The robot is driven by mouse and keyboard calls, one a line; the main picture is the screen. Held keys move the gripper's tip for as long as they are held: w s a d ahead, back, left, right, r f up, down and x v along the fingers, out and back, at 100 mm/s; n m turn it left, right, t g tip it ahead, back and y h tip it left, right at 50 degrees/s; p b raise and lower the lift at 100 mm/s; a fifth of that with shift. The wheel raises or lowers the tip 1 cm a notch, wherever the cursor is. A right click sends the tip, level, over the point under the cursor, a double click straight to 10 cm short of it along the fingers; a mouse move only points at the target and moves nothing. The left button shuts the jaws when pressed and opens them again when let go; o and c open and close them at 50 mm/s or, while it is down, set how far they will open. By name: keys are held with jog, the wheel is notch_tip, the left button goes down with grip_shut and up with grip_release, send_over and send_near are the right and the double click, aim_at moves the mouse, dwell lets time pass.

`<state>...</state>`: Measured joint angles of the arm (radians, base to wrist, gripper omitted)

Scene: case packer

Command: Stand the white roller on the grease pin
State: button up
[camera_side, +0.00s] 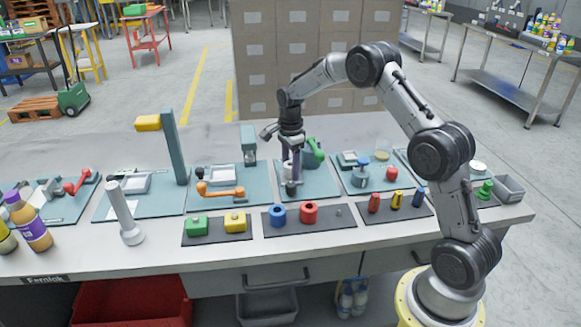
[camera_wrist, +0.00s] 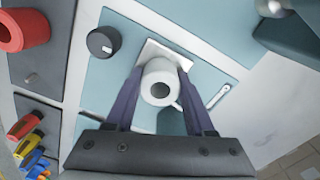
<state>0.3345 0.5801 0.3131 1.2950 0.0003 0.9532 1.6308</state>
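The white roller (camera_wrist: 153,72) is between the two purple fingers of my gripper (camera_wrist: 160,84) in the wrist view, its open end facing the camera. The fingers appear to press on both its sides. It is over a white square plate (camera_wrist: 183,61) on the blue-grey mat (camera_wrist: 121,71). The grease pin cannot be made out; the roller covers the middle of the plate, and I cannot tell whether it sits on a pin. In the side view my gripper (camera_side: 293,174) points down over the middle mat, largely hiding the roller.
A dark round knob (camera_wrist: 103,42) is beside the plate, and a green part (camera_side: 313,154) stands behind my gripper. In front, a dark tray (camera_side: 273,229) holds a blue roller (camera_side: 278,215), a red roller (camera_side: 309,211) and a bare small peg (camera_side: 338,211).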

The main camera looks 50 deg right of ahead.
jog(key=o, duration=0.4)
jog(key=shift+o, duration=0.2)
notch_tip(320, 180, up, 12)
jog(key=r, duration=0.1)
jog(key=s+a+r+n+t, duration=0.1)
jog(key=s+a+r+n, duration=0.4)
jog(key=s+a+r, duration=0.15)
jog(key=s+a+r+n+t, duration=0.2)
jog(key=s+a+r+n, duration=0.3)
jog(key=s, duration=0.4)
jog(key=s+a+f+n+t, duration=0.1)
jog(key=s+a+f+n, duration=0.1)
jog(key=s+n, duration=0.4)
jog(key=s+a+f+n+t, duration=0.1)
jog(key=s+a+f+n, duration=0.2)
jog(key=s+n, duration=0.3)
jog(key=s, duration=0.5)
jog(key=shift+a+f+n+t, duration=0.25)
jog(key=shift+f+n+t, duration=0.05)
